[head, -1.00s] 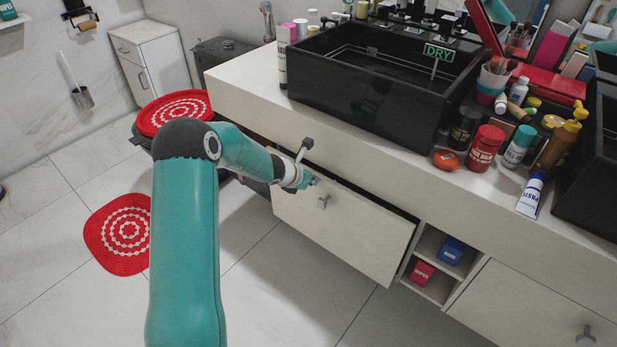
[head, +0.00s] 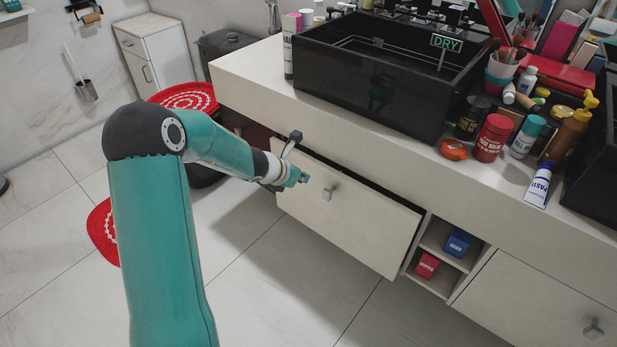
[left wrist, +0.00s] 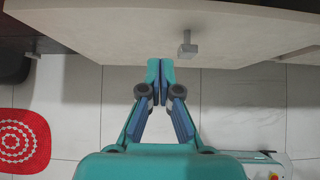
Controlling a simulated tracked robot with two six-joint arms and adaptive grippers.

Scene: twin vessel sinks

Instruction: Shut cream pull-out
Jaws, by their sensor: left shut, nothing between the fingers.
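The cream pull-out (head: 352,222) under the counter stands partly open, with a dark gap along its top edge. Its small grey square knob (head: 328,193) is on the front. In the left wrist view the cream front (left wrist: 110,35) fills the top, with the knob (left wrist: 187,48) right of the fingertips. My left gripper (head: 303,177) is in front of the pull-out's left part, left of the knob. In the left wrist view its fingers (left wrist: 160,66) are together and empty, close to the lower edge of the front; I cannot tell whether they touch it. My right gripper is not in view.
The counter (head: 245,80) overhangs the pull-out. An open cubby (head: 440,262) with a red and a blue box is right of it.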

